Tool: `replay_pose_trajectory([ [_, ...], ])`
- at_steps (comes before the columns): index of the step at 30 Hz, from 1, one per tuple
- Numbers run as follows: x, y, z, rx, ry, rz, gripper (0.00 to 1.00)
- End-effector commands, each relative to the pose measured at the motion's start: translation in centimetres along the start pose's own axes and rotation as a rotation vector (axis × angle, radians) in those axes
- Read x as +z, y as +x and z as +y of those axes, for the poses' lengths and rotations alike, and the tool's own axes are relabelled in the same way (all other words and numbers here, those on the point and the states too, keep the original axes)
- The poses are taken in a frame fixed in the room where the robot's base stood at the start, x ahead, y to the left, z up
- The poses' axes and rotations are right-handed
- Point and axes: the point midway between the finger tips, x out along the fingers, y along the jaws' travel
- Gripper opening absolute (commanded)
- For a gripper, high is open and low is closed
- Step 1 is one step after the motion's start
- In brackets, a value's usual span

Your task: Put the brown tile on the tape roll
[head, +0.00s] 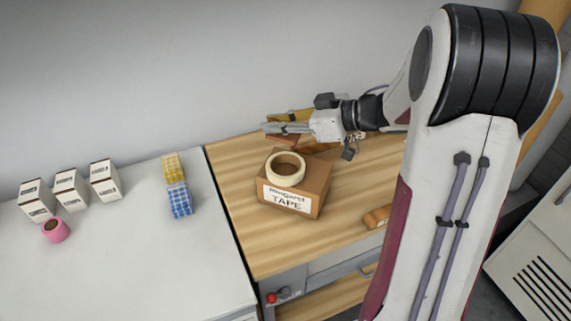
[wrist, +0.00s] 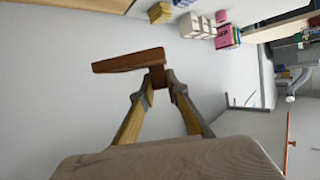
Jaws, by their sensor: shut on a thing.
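The tape roll (head: 286,180) is a cream ring lying flat on top of a cardboard box (head: 318,188) labelled TAPE. My gripper (head: 268,128) is in the head view, behind the roll and pointing left. In the wrist view my gripper (wrist: 159,80) is shut on the brown tile (wrist: 125,61), a flat reddish-brown slab. The tile is held near one end, and its longer part sticks out to the left past the fingertips. In the head view I cannot clearly separate the tile from the brown shapes around the gripper.
The box stands on a wooden worktop (head: 250,235). A brown roll (head: 376,217) lies at its right. On the white table (head: 130,270) at left are white boxes (head: 72,190), a pink roll (head: 55,230), and yellow (head: 173,166) and blue (head: 180,200) patterned blocks.

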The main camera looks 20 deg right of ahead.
Motion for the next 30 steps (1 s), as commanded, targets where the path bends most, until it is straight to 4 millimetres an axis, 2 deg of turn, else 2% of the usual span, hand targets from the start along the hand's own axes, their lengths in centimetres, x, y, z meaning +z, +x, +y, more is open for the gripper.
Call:
replay_pose_trajectory([
  [13, 0.4, 0.2, 0.0, -0.001, 0.001, 0.000, 0.00],
  [24, 4.5, 1.9, 0.0, -0.001, 0.003, 0.000, 0.00],
  [30, 5.6, 2.4, 0.0, 0.000, 0.000, 0.000, 0.00],
])
